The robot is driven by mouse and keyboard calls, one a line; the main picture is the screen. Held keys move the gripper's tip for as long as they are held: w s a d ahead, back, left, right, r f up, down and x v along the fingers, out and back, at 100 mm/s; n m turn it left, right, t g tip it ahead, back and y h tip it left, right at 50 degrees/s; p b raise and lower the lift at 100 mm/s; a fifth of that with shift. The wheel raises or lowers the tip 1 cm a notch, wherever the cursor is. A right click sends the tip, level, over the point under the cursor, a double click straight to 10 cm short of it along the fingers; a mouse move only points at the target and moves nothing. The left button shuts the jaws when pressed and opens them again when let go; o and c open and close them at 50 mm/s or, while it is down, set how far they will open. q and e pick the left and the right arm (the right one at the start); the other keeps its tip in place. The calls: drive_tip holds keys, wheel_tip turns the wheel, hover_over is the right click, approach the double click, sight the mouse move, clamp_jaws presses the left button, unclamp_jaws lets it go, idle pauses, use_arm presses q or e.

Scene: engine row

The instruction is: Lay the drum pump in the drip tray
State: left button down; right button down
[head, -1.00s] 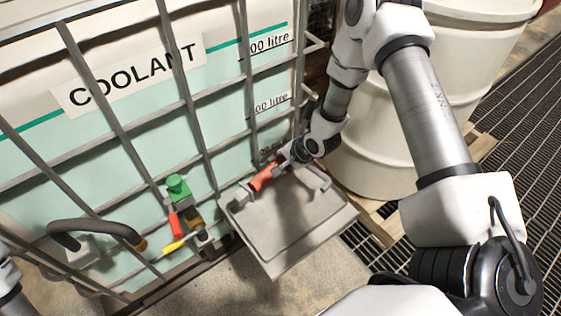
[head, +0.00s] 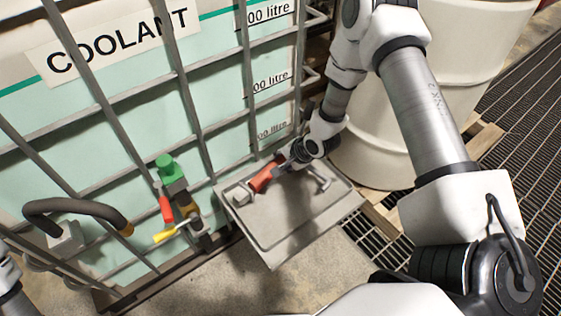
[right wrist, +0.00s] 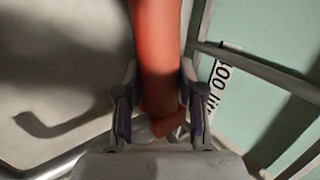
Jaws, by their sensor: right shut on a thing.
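The drum pump (head: 262,178) has a red barrel, a grey block at its left end and a grey hooked part at its right. My right gripper (head: 281,171) is shut around the red barrel and holds it over the far part of the grey drip tray (head: 274,249). In the right wrist view the red barrel (right wrist: 158,55) lies between the two fingers (right wrist: 160,98). A hooked shadow falls on the tray there. I cannot tell whether the pump touches the tray. My left gripper is out of view.
A caged coolant tank (head: 110,130) stands right behind the tray. Its green-capped valve (head: 172,185) and dark hose (head: 75,205) are on the left. A cream drum (head: 440,110) on a wooden pallet stands to the right. Bare floor lies in front of the tray.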

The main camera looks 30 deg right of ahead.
drive_tip(key=shift+f, duration=0.1)
drive_tip(key=c, duration=0.6)
unclamp_jaws()
drive_tip(key=shift+c, duration=0.2)
drive_tip(key=shift+s, duration=0.1)
drive_tip(key=v, duration=1.2)
